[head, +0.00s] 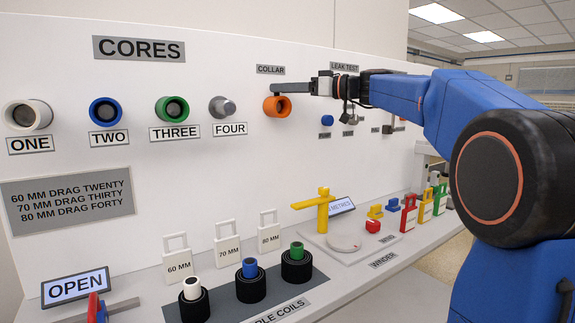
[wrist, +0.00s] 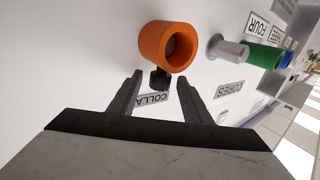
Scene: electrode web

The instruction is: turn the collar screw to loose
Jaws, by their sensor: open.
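The orange collar (head: 277,107) sticks out from the white wall panel below the COLLAR label. In the wrist view, the collar (wrist: 167,45) is just beyond my fingertips, with a small dark screw (wrist: 159,82) on its near side. My gripper (wrist: 160,77) is open, with one finger on each side of the screw. I see gaps between the screw and both fingers. In the head view, my gripper (head: 276,90) reaches in from the right, just above the collar. The screw cannot be made out there.
A grey core marked FOUR (head: 222,107) and a green core marked THREE (head: 172,109) stick out of the panel left of the collar. Small hooks and a blue knob (head: 327,120) are to the right. Below, the ledge holds coils and a yellow post (head: 323,208).

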